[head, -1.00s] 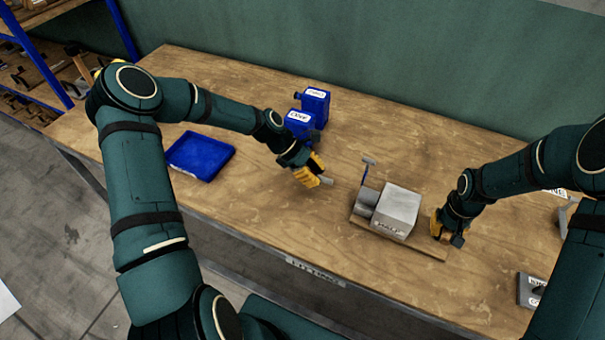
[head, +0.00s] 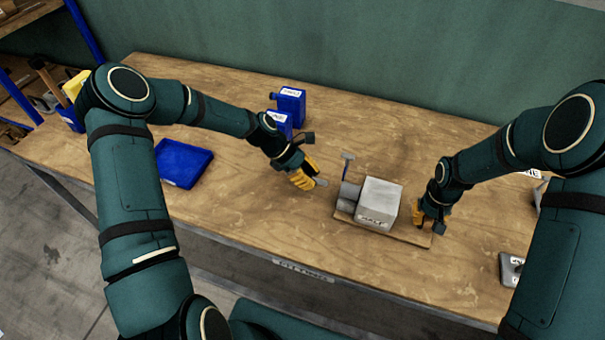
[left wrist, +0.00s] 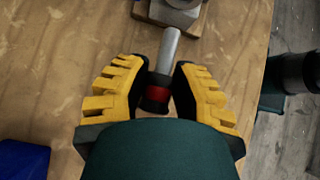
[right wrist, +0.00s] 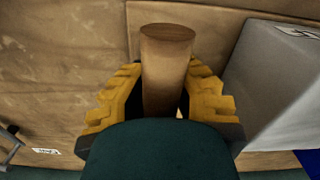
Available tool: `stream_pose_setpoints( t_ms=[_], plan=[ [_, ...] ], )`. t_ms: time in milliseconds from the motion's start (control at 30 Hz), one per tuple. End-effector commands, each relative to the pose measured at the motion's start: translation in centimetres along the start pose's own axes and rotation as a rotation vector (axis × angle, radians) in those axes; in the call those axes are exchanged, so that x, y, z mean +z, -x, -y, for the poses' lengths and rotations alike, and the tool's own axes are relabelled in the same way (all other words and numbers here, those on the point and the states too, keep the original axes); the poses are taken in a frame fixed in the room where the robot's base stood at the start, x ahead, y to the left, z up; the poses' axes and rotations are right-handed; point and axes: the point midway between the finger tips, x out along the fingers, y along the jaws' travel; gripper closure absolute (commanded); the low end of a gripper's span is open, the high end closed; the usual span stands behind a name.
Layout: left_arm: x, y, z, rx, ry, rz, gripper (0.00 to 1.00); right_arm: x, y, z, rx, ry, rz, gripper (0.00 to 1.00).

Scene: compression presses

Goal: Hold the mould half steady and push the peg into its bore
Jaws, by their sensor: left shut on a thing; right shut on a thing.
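The mould half (head: 380,200) is a grey block with a label, lying on a wooden board (head: 410,237). A grey round boss (head: 350,194) stands at its left side, facing the peg. My left gripper (head: 307,179) is shut on the peg (left wrist: 168,50), a grey rod with a red and black grip. The peg points at the boss and is still apart from it; the bore's opening is hidden. My right gripper (head: 425,220) is shut on an upright brown wooden post (right wrist: 165,75) beside the block. The grey block also shows in the right wrist view (right wrist: 275,85).
A thin upright lever (head: 347,165) rises by the boss. Two blue containers (head: 290,105) stand behind my left gripper. A blue tray (head: 183,163) lies at the left. A grey labelled part (head: 510,269) sits at the right front. The table between is clear.

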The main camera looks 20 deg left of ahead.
Motion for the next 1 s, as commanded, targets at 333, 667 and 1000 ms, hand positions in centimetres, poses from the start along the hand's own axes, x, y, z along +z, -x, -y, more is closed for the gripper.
stream_pose_setpoints(
  t_ms=[333, 667, 1000],
  plan=[
    [1.7, -1.6, 0.3, 0.000, -0.001, 0.000, 1.00, 0.0, 0.0, 0.0, 0.000, 0.000, 0.000, 1.00],
    [1.9, -1.8, 0.4, 0.000, 0.000, 0.000, 1.00, 0.0, 0.0, 0.0, 0.000, 0.000, 0.000, 1.00],
    [1.9, -1.8, 0.3, 0.000, -0.001, 0.000, 1.00, 0.0, 0.0, 0.0, 0.000, 0.000, 0.000, 1.00]
  ],
)
